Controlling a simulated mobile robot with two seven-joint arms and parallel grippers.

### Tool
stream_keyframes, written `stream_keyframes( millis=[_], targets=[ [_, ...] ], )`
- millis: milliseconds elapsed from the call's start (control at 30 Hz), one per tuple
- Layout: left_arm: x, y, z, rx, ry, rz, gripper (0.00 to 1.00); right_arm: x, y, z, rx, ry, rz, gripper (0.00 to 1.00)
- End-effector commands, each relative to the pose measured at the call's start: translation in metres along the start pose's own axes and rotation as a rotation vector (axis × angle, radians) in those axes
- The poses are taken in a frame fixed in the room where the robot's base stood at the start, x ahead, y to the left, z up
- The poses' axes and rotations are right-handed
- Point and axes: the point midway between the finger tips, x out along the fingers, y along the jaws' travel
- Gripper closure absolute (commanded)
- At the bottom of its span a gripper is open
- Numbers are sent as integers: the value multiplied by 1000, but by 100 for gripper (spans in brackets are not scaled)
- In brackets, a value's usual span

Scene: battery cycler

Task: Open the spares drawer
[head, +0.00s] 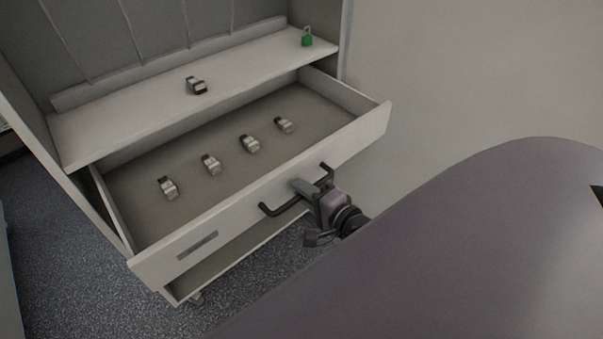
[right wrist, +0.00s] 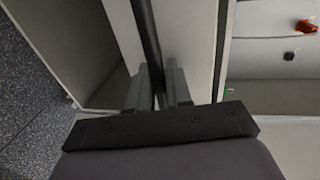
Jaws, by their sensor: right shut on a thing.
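The spares drawer (head: 345,142) is pulled well out of the cabinet, and its inside shows. Several small metallic-and-black parts lie in it in a row, among them one at the left (head: 168,187) and one at the right (head: 284,125). The black bar handle (head: 270,210) is on the drawer front. My right gripper (head: 300,187) is shut on the handle. In the right wrist view the two fingers (right wrist: 158,88) stand on either side of the dark handle bar (right wrist: 147,35). My left gripper is not in view.
A shelf (head: 130,117) above the drawer carries a dark-and-silver part (head: 196,86) and a green padlock (head: 306,37). An open space shows below the drawer. Speckled floor (head: 80,270) lies at the left, and a plain wall (head: 470,70) is at the right.

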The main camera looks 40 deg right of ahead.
Motion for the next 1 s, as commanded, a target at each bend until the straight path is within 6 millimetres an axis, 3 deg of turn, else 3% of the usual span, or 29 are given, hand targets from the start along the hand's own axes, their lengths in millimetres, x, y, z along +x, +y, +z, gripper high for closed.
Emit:
stream_keyframes(
  millis=[567,600,633,1000],
  targets=[
    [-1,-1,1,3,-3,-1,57,-4,0,-1,-1,1,-2,100],
    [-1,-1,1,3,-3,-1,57,-4,0,-1,-1,1,-2,71],
    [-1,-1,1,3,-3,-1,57,-4,0,-1,-1,1,-2,66],
    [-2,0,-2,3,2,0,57,-7,1,0,0,0,0,66]
  ],
)
